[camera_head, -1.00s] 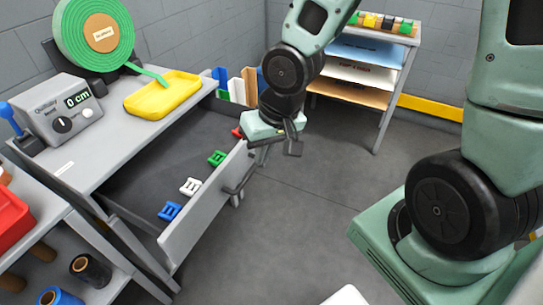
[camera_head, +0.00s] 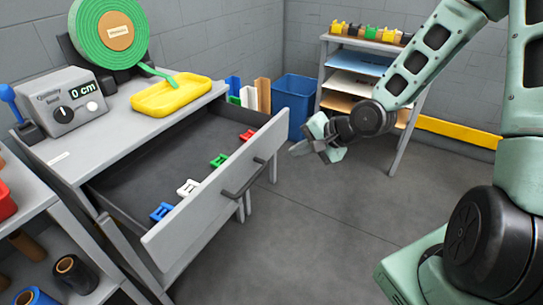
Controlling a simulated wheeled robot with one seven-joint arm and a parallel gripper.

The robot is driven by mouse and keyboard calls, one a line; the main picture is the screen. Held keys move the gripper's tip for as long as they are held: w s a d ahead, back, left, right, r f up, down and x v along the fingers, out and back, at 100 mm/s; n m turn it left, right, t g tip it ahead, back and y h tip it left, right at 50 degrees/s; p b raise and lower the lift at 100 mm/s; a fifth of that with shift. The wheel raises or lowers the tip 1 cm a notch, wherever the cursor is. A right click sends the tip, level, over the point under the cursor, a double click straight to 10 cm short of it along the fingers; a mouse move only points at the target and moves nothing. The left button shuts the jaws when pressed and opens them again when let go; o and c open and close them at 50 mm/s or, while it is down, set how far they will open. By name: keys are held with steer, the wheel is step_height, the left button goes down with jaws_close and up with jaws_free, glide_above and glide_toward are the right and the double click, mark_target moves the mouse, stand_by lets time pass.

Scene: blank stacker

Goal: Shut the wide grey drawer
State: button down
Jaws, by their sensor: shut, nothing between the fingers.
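The wide grey drawer (camera_head: 215,205) stands pulled out from under the grey worktable (camera_head: 70,165). A dark bar handle (camera_head: 244,182) is on its front. Inside the drawer lie a blue buckle (camera_head: 161,212), a white buckle (camera_head: 187,188), a green buckle (camera_head: 219,160) and a red buckle (camera_head: 247,136). My gripper (camera_head: 297,150) is shut and empty. It appears to the right of the drawer's far front corner, apart from the handle. The exact gap in depth is hard to tell.
A yellow tray (camera_head: 172,97), a green webbing roll (camera_head: 92,45) and a grey device (camera_head: 68,103) stand on the worktable. A blue bin (camera_head: 294,100) and a shelf rack (camera_head: 392,100) stand behind. The floor (camera_head: 310,235) before the drawer is clear.

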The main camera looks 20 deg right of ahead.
mark_target(261, 155)
steer(key=shift+w+a+f+b, duration=0.4)
steer(key=shift+w+a+f, duration=0.4)
steer(key=shift+w, duration=0.35)
steer(key=shift+w+a+f+b, duration=0.4)
steer(key=shift+w+a+f, duration=0.35)
steer(key=shift+w, duration=0.4)
steer(key=shift+w+a+f+b, duration=0.4)
steer(key=shift+w+a+f, duration=0.2)
steer(key=shift+w+a, duration=0.45)
steer(key=shift+w, duration=0.15)
